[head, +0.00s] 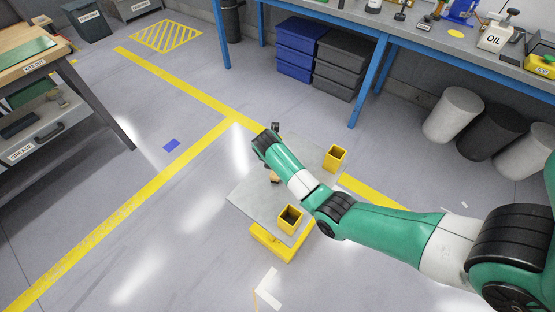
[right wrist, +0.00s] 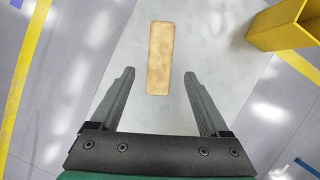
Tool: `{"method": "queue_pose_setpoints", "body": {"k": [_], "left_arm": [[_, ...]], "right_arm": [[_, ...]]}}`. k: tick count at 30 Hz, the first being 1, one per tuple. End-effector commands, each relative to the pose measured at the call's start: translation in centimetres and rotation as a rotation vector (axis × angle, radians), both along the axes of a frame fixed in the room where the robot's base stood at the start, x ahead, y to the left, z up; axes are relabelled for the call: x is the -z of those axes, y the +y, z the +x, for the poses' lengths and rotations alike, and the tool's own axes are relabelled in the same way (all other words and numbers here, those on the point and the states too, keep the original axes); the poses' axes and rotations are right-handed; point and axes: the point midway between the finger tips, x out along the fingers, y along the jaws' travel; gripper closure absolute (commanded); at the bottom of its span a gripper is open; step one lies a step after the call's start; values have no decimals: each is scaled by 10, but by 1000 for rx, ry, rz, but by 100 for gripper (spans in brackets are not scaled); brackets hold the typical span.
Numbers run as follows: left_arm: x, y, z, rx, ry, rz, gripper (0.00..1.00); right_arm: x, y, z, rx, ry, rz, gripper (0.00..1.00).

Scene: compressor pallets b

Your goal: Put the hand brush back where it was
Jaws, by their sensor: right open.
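The hand brush (right wrist: 160,58) shows in the right wrist view as a long tan wooden back lying on a grey plate (right wrist: 215,70). In the head view only a small tan piece of it (head: 273,178) shows beside my right arm, on the grey top of a low yellow-based stand (head: 250,197). My right gripper (right wrist: 160,74) is open above the plate, its fingertips on either side of the brush's near end. I see no contact between fingers and brush. In the head view my wrist hides most of the gripper. My left gripper is not in view.
Two yellow square sockets (head: 290,218) (head: 335,157) rise at the stand's corners; one (right wrist: 285,25) is right of the brush in the wrist view. A blue-legged workbench (head: 420,60) and bins (head: 453,114) stand behind, a workbench (head: 35,62) at left.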

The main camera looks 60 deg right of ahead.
Motion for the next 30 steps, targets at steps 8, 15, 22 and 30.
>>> {"method": "queue_pose_setpoints", "body": {"k": [8,15,22,30], "left_arm": [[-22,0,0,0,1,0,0],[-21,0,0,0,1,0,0],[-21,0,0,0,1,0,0],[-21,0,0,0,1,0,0]], "right_arm": [[-35,14,-3,0,1,0,21],[-34,14,-3,0,1,0,21],[-52,0,10,-24,-46,-88,21],[-285,-60,82,-232,-345,-951,21]]}}
